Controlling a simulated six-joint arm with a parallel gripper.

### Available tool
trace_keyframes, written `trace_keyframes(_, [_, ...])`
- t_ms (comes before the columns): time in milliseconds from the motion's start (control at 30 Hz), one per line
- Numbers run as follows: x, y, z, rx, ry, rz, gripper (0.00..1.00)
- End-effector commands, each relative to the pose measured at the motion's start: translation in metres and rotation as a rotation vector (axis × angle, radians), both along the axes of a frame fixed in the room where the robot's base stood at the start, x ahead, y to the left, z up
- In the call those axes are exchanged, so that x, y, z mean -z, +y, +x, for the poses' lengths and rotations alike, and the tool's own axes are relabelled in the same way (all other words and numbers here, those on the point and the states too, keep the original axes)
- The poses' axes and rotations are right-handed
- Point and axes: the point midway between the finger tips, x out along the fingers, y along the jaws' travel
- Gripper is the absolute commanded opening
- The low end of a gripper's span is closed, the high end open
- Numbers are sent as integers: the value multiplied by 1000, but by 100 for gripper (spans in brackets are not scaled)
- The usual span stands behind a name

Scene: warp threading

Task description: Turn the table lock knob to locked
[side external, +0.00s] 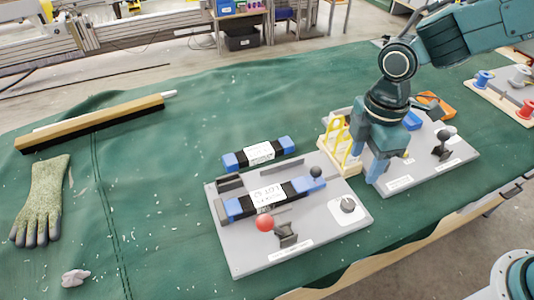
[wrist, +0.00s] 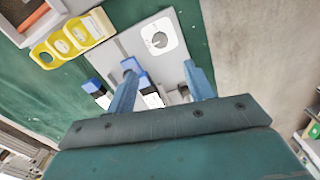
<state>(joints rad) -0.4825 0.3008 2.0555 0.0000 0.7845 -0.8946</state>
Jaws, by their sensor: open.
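The table lock knob (side external: 348,204) is a round grey knob on a white square at the right corner of a grey plate (side external: 240,262). It also shows in the wrist view, where the knob (wrist: 160,39) sits on its white square ahead of my fingers. Its marking is too small to read. My gripper (side external: 388,170) is above the table, right of and behind the knob in the side view, apart from it. In the wrist view my gripper (wrist: 161,70) has its two blue fingers spread with nothing held between them.
The plate carries a red-ball lever (side external: 265,222), a black ball (side external: 316,172) and a blue-black labelled block (side external: 268,196). Yellow loops (side external: 338,138) stand in a wooden rack close to my gripper. A second grey plate (side external: 440,172) lies right.

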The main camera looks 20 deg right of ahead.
Motion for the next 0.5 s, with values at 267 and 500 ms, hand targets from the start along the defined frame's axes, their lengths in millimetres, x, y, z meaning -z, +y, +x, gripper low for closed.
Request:
trace_keyframes(267, [16, -1, 0, 2, 3, -1, 53])
trace_keyframes(500, [48, -1, -1, 2, 5, -2, 53])
